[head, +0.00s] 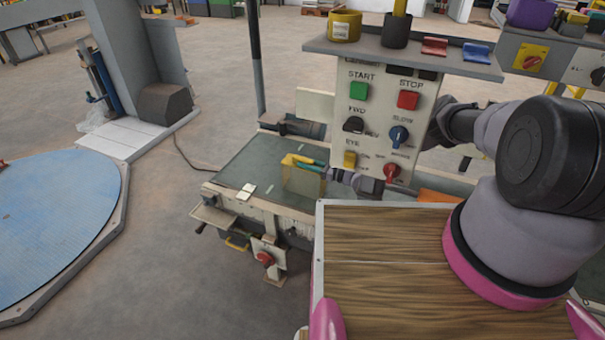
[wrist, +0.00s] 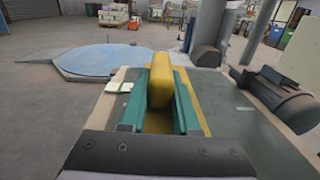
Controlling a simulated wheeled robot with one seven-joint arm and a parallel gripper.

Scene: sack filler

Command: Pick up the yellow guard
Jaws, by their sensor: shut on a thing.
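The yellow guard (wrist: 160,82) stands between the two teal fingers of my gripper (wrist: 160,110) in the wrist view. In the head view the guard (head: 298,160) shows a yellow top and a see-through yellowish panel, over the green-grey machine bed. My gripper (head: 312,166) reaches it from the right, its fingers shut on the guard's upper part. Whether the guard's lower edge touches the bed cannot be told.
A motor (wrist: 280,97) sits at the bed's right in the wrist view. A blue round turntable (head: 55,215) is at left.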

